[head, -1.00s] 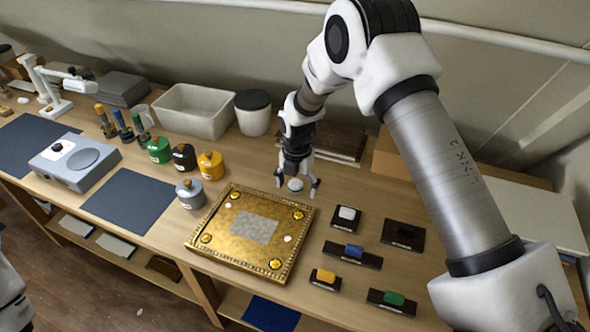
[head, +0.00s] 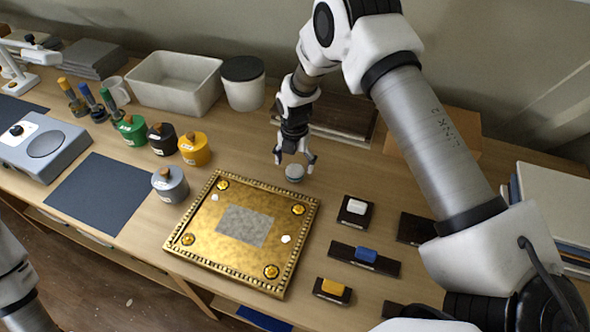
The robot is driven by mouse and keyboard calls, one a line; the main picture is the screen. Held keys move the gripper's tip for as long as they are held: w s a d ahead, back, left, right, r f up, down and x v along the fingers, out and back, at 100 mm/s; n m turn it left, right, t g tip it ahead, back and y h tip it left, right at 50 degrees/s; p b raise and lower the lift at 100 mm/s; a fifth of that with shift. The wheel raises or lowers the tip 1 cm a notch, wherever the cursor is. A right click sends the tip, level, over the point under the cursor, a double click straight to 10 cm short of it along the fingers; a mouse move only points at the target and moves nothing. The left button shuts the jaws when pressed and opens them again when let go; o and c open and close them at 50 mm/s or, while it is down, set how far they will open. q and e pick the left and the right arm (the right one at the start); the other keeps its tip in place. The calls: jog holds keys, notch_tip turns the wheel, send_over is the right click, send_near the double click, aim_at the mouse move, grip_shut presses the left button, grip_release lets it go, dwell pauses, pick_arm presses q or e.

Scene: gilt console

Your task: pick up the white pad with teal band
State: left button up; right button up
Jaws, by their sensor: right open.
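The white pad with teal band (head: 294,173) is a small round piece with a pale top, near the back right corner of the gilt plate (head: 200,232). It looks to stand on the wooden table just behind the plate's edge. My right gripper (head: 295,164) is open, pointing down, with its fingertips just above and to either side of the pad. I see no clear contact between fingers and pad. Part of my left arm shows at the left edge; its gripper is out of view.
Black holders with a white block (head: 356,206), a blue block (head: 366,254) and a yellow block (head: 333,286) stand right of the plate. Grey (head: 170,185), yellow (head: 194,149), black and green jars stand to the left. A white bin (head: 175,83) and a lidded tub (head: 243,85) are behind.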

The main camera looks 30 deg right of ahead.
aim_at(295, 169)
notch_tip(295, 169, down, 4)
jog(key=shift+w+d+r+p, duration=0.1)
jog(key=shift+w+d+p, duration=0.05)
jog(key=shift+p, duration=0.4)
pick_arm(q)
jog(key=shift+s+r, duration=0.1)
jog(key=shift+r, duration=0.85)
pick_arm(e)
jog(key=c, duration=1)
jog(key=shift+c, duration=0.2)
pick_arm(q)
jog(key=shift+f, duration=0.1)
pick_arm(e)
jog(key=shift+r, duration=0.1)
